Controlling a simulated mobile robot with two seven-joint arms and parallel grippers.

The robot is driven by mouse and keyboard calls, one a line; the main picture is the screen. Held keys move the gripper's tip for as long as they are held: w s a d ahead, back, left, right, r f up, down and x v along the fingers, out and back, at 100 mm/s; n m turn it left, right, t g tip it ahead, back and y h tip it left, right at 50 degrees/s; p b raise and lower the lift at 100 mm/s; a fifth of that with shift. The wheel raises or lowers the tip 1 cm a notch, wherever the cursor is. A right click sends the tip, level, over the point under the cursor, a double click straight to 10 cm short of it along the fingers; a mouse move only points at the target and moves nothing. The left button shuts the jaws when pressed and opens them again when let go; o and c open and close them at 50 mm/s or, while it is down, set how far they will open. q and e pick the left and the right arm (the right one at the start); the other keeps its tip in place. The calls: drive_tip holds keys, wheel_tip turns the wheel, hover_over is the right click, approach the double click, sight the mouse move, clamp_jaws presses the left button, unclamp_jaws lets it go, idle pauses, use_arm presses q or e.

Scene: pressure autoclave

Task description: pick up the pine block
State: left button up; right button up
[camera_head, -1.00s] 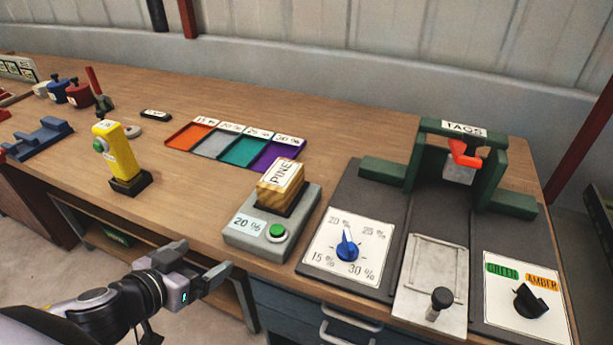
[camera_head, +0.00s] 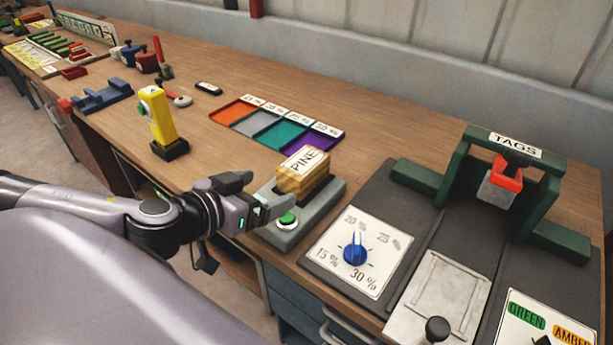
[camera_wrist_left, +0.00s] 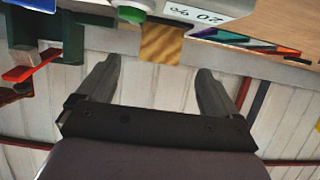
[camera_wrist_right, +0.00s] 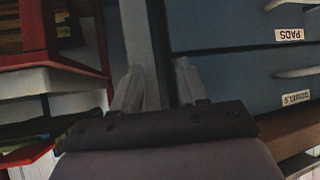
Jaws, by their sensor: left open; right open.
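The pine block (camera_head: 303,172) is a striped wooden block with a white label reading PINE. It sits on a dark holder on top of a grey meter box (camera_head: 318,212) with a green button (camera_head: 287,220). My left gripper (camera_head: 263,195) is open and empty, just to the left of the box and block. In the left wrist view the block (camera_wrist_left: 161,44) shows upside down, ahead of and between the open fingers (camera_wrist_left: 155,90), apart from them. My right gripper (camera_wrist_right: 157,85) shows only in its wrist view, open and empty, facing blue drawers.
A dial panel (camera_head: 336,270) and a green TAGS frame (camera_head: 458,170) stand right of the box. Colored trays (camera_head: 283,135) lie behind it. A yellow device (camera_head: 160,122) stands at left. Bare wood table lies between. Drawers (camera_wrist_right: 240,75) are near my right gripper.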

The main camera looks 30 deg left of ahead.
sight(288, 182)
use_arm(q)
drive_tip(key=shift+w+f, duration=0.2)
drive_tip(key=shift+w, duration=0.1)
drive_tip(key=w+f+b, duration=0.1)
drive_tip(key=b, duration=0.2)
drive_tip(key=shift+w+d+b, duration=0.1)
drive_tip(key=shift+w+b, duration=0.05)
drive_tip(key=shift+b, duration=0.15)
drive_tip(key=shift+w+f, duration=0.1)
drive_tip(key=shift+w, duration=0.45)
drive_tip(key=shift+x, duration=1.25)
drive_tip(key=c, duration=1.3)
